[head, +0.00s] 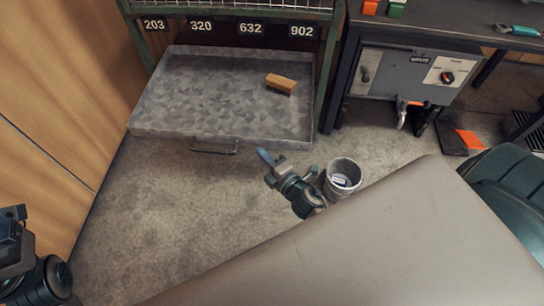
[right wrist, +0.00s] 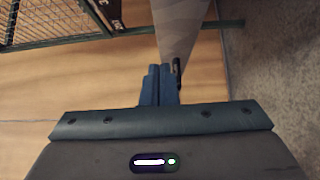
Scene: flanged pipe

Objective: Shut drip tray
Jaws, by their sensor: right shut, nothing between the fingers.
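The drip tray (head: 185,100) is a wide, shallow grey metal tray on the floor. It sticks out toward me from under the green rack. Its bar handle (head: 214,148) is at the middle of the front wall. My right gripper (head: 265,158) is shut and empty, just in front of the tray's front wall and right of the handle. In the right wrist view its blue fingers (right wrist: 160,85) are together, with the tray's grey wall (right wrist: 182,25) and the dark handle (right wrist: 177,68) beyond them. My left gripper (head: 14,240) is cut off at the left edge, its fingers hidden.
A wooden brush (head: 281,83) lies in the tray. The green rack (head: 325,65) with number plates stands behind. A metal bucket (head: 342,178) is close to my right wrist. A wooden wall (head: 60,100) bounds the left. The floor before the tray is clear.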

